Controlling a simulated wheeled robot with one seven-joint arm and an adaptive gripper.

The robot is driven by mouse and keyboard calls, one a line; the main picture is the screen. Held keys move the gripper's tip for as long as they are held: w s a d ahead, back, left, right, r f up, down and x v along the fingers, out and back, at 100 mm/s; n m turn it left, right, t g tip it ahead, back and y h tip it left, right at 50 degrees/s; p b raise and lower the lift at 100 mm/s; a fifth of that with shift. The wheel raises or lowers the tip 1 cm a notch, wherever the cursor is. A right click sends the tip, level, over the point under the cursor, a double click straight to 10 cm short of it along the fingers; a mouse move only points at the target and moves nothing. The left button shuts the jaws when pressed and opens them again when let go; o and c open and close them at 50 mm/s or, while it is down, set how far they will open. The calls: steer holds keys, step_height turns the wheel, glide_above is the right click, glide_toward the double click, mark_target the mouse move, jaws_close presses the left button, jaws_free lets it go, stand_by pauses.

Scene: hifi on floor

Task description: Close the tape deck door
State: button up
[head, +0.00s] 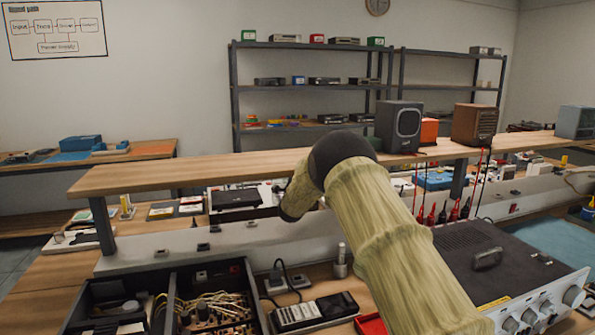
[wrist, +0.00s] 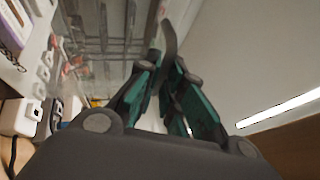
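I cannot make out a tape deck or its door for certain in either view. A dark flat device (head: 236,198) lies under the raised shelf in the head view, partly beside my arm; I cannot tell whether it is the deck. My gripper (wrist: 163,62) shows in the wrist view with its teal-padded fingers pointing away and leaning towards each other. Whether the tips meet is unclear, and no object is clearly seen between them. In the head view my gripper is not visible; the arm rises across the bench.
A raised wooden shelf (head: 240,168) spans the bench, carrying a dark speaker (head: 398,127) and a brown box (head: 474,125). A grey knobbed unit (head: 505,272) stands at the right. An open case (head: 163,300) with wires and a dark-topped device (head: 314,311) lie in front.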

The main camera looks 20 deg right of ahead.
steer(key=o, duration=0.3)
steer(key=shift+r, duration=0.1)
steer(key=v, duration=1.2)
steer(key=shift+a, duration=0.15)
